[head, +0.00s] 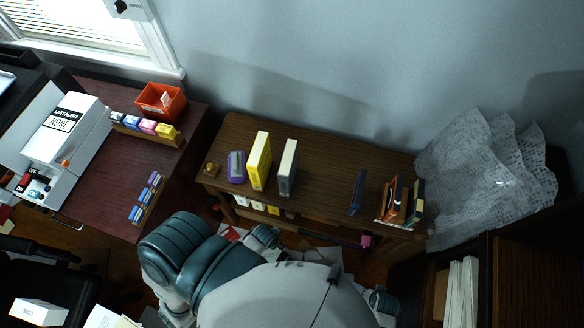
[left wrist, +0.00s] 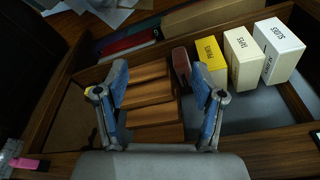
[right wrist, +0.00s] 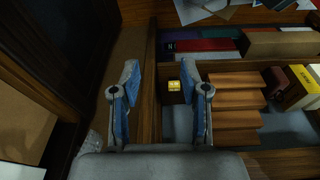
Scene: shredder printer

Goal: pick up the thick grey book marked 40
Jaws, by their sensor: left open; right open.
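A thick grey book (head: 287,168) stands upright on the wooden shelf top in the head view, just right of a yellow book (head: 260,160). Its marking is too small to read there. I cannot make it out in either wrist view. My left gripper (left wrist: 158,74) is open and empty, above a lower shelf with wooden blocks and labelled boxes. My right gripper (right wrist: 159,70) is open and empty near an upright wooden divider. In the head view, my body and arms are at the bottom, in front of the shelf; neither gripper touches the grey book.
A purple object (head: 236,167) sits left of the yellow book. A dark blue book (head: 356,192) and several books (head: 397,203) stand toward the right end. The shelf top between the grey and blue books is clear. A large crumpled translucent sheet (head: 475,165) lies at right.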

